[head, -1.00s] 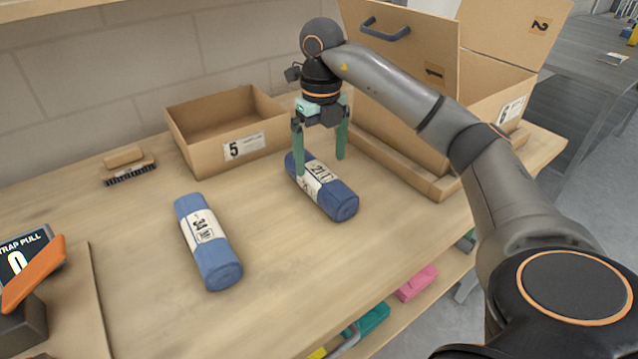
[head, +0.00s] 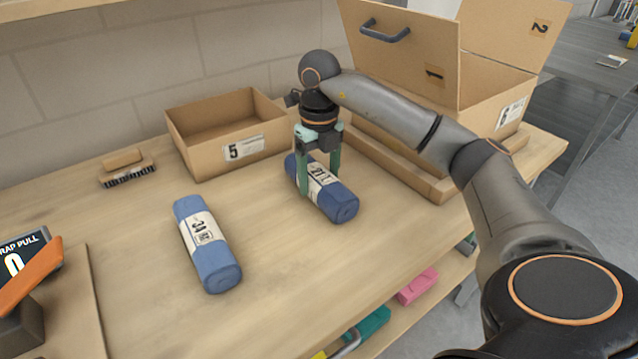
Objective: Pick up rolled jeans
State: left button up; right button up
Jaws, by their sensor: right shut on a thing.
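One pair of rolled jeans (head: 343,205), blue with a white band marked 21, lies on the wooden table right of centre. My right gripper (head: 319,178) comes down over it from above. Its green fingers are shut on the roll, one on each side, around the banded part. The roll still appears to rest on the table. A second pair of rolled jeans (head: 216,265), blue with a white band marked 34, lies alone on the table to the left, clear of the gripper. My left gripper is not in view.
An open cardboard box marked 5 (head: 215,160) stands behind the rolls. A larger box marked 6 (head: 487,110), with raised flaps, stands at the back right. A brush (head: 128,175) lies at the back left. An orange-handled device (head: 30,280) sits at the left edge. The table's front is clear.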

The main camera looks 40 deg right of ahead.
grip_shut()
jog(key=shift+r, duration=0.15)
